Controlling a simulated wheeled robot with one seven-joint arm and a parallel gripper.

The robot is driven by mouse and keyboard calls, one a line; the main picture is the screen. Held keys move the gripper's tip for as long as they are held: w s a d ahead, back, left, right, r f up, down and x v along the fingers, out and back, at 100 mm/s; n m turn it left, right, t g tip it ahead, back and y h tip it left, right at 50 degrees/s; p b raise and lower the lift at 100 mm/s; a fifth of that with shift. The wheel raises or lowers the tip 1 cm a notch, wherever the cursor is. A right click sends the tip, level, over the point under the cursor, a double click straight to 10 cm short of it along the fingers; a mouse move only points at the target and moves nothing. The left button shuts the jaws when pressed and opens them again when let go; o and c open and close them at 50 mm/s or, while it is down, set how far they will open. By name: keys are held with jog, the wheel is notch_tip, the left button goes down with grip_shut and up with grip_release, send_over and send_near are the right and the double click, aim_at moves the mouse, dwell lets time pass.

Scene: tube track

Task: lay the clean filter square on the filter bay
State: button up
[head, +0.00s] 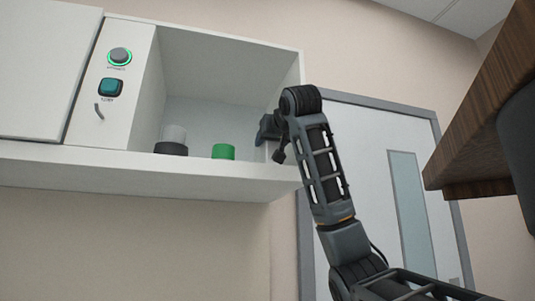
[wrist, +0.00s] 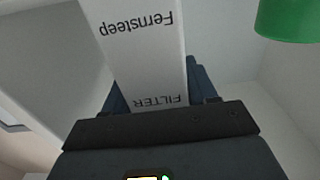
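My gripper (head: 268,128) is at the right end of the open white cabinet, mostly hidden behind the wrist in the head view. In the wrist view, a white piece (wrist: 148,55) printed "Fernsteep" and "FILTER" sits between the dark fingers of my gripper (wrist: 158,88), which show on both sides of it and appear to close on it. Its upper end runs out of the picture. I cannot make it out in the head view. I cannot pick out the filter bay or a separate clean filter square in either view.
In the cabinet (head: 225,182) stand a green cylinder (head: 223,152) and a pale cylinder (head: 174,134) on a dark base (head: 171,149). The green one also shows in the wrist view (wrist: 288,18). A panel (head: 112,85) with a round knob and teal button is at left. A wooden edge (head: 475,110) hangs at right.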

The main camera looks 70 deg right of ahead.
jog(key=shift+r, duration=0.1)
jog(key=c, duration=0.8)
